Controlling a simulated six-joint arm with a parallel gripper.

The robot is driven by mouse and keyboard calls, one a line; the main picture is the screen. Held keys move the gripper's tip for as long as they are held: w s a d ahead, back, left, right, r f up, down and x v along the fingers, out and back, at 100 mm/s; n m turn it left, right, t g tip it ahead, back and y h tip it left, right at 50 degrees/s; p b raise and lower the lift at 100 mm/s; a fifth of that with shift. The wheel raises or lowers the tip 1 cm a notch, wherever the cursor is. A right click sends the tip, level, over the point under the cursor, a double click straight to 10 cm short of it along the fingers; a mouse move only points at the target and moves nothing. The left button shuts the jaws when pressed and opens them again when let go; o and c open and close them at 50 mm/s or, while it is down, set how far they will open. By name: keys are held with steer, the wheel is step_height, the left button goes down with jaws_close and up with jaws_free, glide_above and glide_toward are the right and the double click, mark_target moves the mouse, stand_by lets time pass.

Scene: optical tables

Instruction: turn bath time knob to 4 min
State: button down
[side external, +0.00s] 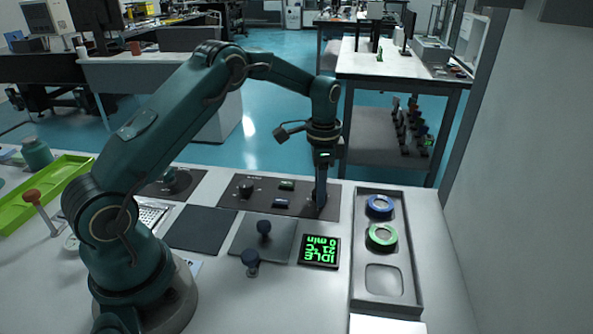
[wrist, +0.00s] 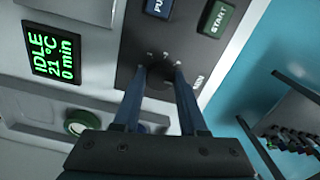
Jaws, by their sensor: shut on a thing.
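The bath time knob (wrist: 160,77) is a round black knob on a dark control panel (wrist: 133,60), with small scale marks around it and a label that seems to read MIN. My gripper (wrist: 163,72) has its two fingers on either side of the knob and is shut on it. In the side external view my gripper (side external: 319,203) points straight down at the panel's right end (side external: 333,198), and the fingers mostly hide the knob. The knob's pointer direction cannot be made out. The display (wrist: 55,45) reads IDLE, 21 °C, 0 min in green; it also shows in the side external view (side external: 320,251).
The panel also carries a green START button (wrist: 215,18), a blue button (wrist: 158,7) and another black knob (side external: 246,190). A grey tray (side external: 357,275) with a blue ring (side external: 379,206) and a green ring (side external: 382,236) stands to the right. Two dark posts stand in front.

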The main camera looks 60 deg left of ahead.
stand_by(0.4)
steer(key=shift+c, duration=2.2)
jaws_free()
steer(key=shift+r, duration=0.1)
steer(key=shift+r, duration=2.5)
